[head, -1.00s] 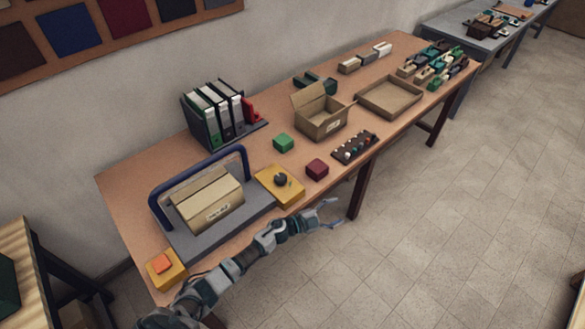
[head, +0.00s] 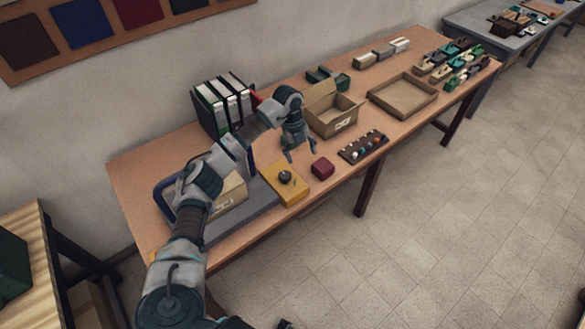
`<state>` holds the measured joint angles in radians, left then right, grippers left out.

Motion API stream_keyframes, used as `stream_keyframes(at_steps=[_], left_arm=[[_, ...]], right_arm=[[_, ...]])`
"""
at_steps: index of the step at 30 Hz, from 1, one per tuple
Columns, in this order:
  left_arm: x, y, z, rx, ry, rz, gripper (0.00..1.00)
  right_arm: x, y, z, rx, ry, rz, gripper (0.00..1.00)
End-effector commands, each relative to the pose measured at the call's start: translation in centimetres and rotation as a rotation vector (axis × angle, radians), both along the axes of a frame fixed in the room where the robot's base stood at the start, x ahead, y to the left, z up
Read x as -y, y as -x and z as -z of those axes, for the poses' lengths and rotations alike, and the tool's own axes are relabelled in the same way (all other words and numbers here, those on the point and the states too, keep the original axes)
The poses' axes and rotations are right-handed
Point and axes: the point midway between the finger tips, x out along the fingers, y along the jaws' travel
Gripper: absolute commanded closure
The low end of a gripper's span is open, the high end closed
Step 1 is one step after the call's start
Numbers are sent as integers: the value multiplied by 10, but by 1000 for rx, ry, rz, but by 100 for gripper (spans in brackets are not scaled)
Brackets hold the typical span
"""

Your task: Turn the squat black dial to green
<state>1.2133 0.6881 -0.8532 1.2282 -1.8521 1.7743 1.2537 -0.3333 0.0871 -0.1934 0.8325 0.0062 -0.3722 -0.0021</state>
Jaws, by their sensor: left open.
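The squat black dial (head: 285,176) sits on top of a yellow box (head: 296,193) near the front edge of the table. Its pointer and any green mark are too small to read. My left gripper (head: 301,154) is open and empty, with its fingers pointing down. It hangs above the table just behind and to the right of the dial in the picture, apart from it. My left arm hides part of the blue handle and the cardboard box on the grey base. My right gripper is not in view.
A dark red block (head: 322,168) stands right of the yellow box, with a dark strip of small knobs (head: 363,147) beyond it. An open cardboard box (head: 333,117) and upright binders (head: 223,108) stand behind. An empty tray (head: 402,96) lies farther right.

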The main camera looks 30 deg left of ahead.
Motion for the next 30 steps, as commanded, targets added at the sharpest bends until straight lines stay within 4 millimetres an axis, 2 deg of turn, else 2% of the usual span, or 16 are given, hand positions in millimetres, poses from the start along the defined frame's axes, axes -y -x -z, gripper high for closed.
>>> stream_keyframes(at_steps=[1,3,5,8,14,24,30], left_arm=[[-24,3,-17,-18,-76,-48,26],[-45,9,-31,-41,-147,-98,26],[-55,12,-37,-51,-180,-123,26],[-62,14,-33,-62,-197,-137,26],[-58,13,3,-64,-196,-134,26],[-54,14,83,-62,-197,-132,26],[-58,13,118,-60,-193,-132,26]], right_arm=[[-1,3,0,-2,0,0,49],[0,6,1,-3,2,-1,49],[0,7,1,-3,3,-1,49],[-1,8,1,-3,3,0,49],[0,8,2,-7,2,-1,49],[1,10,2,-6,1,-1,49],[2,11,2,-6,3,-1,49]])
